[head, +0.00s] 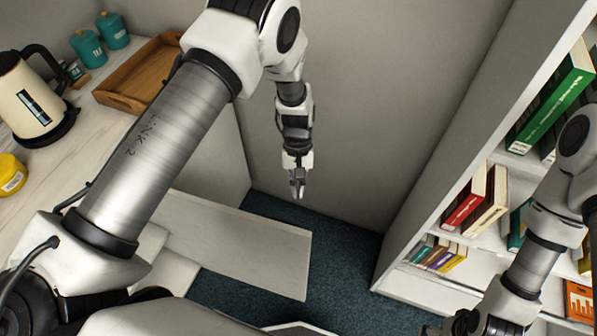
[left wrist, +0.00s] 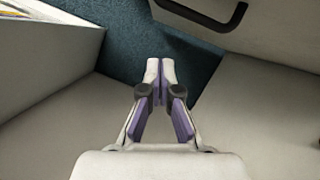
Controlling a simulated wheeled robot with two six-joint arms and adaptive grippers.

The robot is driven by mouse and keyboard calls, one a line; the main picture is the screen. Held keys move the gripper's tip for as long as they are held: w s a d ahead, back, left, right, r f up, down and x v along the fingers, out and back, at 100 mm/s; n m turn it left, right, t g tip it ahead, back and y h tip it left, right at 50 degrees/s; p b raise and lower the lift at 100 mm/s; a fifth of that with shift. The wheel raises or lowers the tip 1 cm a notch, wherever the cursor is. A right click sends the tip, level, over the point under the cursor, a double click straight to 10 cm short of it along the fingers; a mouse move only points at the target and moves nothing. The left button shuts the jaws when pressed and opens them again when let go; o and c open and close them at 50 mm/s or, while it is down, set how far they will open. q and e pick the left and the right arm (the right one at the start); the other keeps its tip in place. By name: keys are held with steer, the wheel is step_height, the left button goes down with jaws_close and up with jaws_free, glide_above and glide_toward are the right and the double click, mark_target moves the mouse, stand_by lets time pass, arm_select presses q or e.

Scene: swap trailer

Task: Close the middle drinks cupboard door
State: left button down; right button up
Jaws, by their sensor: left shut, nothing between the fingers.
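A pale cupboard door (head: 235,240) stands swung open, jutting out over the blue floor below the counter in the head view. In the left wrist view a pale panel with a black bar handle (left wrist: 225,20) shows at the top right; it looks like that door. My left gripper (head: 297,190) points down in the gap beyond the door's far edge, apart from it. Its fingertips (left wrist: 160,72) are together and hold nothing. My right arm hangs at the lower right, and its end is cut off at the bottom edge, so its fingers cannot be made out.
The counter at left carries a kettle (head: 33,100), a wooden tray (head: 145,75), teal canisters (head: 88,48) and a yellow pot (head: 12,175). A white bookshelf (head: 455,130) with books stands at right. Blue carpet (head: 340,245) lies clear between door and bookshelf; a grey wall (head: 370,90) closes the back.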

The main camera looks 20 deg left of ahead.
arm_select(q)
steer(key=s+d+f+p, duration=0.1)
steer(key=s+f+p, duration=0.1)
steer(key=s+f, duration=0.1)
steer(key=shift+s+d+f+p, duration=0.2)
steer(key=shift+s+d+p, duration=0.15)
steer(key=shift+s, duration=0.55)
